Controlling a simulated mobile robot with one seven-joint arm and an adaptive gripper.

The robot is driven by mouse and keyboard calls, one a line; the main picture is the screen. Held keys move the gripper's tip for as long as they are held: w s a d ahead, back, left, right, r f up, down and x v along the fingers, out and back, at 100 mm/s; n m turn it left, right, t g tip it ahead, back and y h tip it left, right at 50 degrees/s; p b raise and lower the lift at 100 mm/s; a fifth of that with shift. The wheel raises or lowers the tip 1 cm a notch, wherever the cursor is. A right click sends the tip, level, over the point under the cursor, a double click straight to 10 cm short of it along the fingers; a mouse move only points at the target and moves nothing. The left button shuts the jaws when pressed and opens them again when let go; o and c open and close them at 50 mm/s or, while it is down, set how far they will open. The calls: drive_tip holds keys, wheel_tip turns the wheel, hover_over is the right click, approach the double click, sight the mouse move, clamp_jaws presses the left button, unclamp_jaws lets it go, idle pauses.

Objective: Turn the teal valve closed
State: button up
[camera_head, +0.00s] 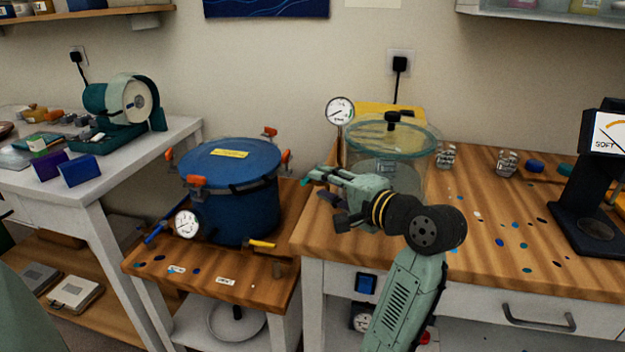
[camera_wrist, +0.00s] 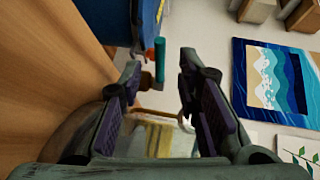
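A small teal valve handle (camera_wrist: 159,61) shows in the wrist view, upright in the picture between my fingertips and a little nearer the left one. A brownish fitting sits at its lower left. My gripper (camera_wrist: 163,72) is open, with a gap to the right finger; whether the left fingertip touches the handle I cannot tell. In the head view my gripper (camera_head: 322,194) points left, in front of the glass chamber (camera_head: 380,170) and right of the blue pot (camera_head: 232,195). My gripper and arm cover part of the chamber, and I cannot make out the valve clearly there.
The blue pot has orange clamp handles (camera_head: 270,132), a gauge (camera_head: 186,223) and a yellow lever (camera_head: 262,243), and stands on a lower wooden bench (camera_head: 210,285). Another gauge (camera_head: 339,111) rises beside the chamber. Small clear cups (camera_head: 507,163) and a black instrument (camera_head: 590,190) stand farther right.

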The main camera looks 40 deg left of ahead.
drive_tip(key=v, duration=0.6)
drive_tip(key=shift+a, duration=0.1)
